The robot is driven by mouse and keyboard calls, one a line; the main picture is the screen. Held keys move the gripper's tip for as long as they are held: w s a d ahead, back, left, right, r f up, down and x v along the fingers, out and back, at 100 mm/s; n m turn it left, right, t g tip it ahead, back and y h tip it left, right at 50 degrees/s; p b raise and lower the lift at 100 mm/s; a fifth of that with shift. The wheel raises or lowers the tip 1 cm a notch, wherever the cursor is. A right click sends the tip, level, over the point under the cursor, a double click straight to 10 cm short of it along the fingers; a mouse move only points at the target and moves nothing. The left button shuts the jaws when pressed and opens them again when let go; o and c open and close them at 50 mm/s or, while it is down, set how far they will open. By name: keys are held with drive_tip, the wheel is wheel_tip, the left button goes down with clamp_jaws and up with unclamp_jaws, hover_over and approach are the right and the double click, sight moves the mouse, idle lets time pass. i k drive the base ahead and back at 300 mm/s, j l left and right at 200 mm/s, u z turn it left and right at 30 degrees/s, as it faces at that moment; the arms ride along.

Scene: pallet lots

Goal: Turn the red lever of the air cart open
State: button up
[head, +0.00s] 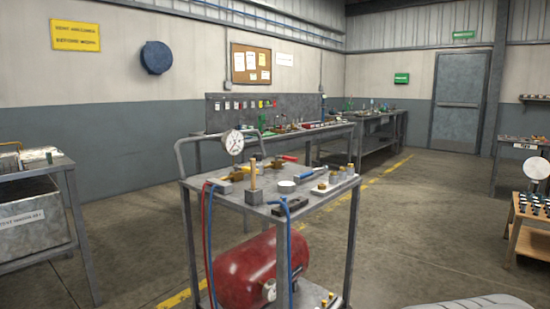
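The air cart (226,201) stands in the middle of the head view, a grey metal cart with a push handle on its left. On its top, toward the back, a small red lever (289,158) sits beside a brass valve (273,166). The lever looks close to level; its exact angle is too small to tell. Another brass valve (238,174) is to its left, with a blue piece near it. A round pressure gauge (233,142) stands at the back left. A red tank (262,268) lies on the lower shelf.
A wooden-handled tool (253,178), small blocks and brass fittings crowd the cart top. Red and blue hoses hang down its front. A bench with a grey bin (32,222) is at left, a wooden stand (533,240) at right. The floor (425,220) right of the cart is clear.

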sight(276, 156)
drive_tip(key=i+l+u, duration=0.1)
drive_tip(key=i+l, duration=0.25)
drive_tip(key=i+l+u, duration=0.1)
drive_tip(key=i+l, duration=0.2)
drive_tip(key=l, duration=0.2)
drive_tip(key=i+l+u, duration=0.1)
drive_tip(key=i+l, duration=0.25)
drive_tip(key=l, duration=0.1)
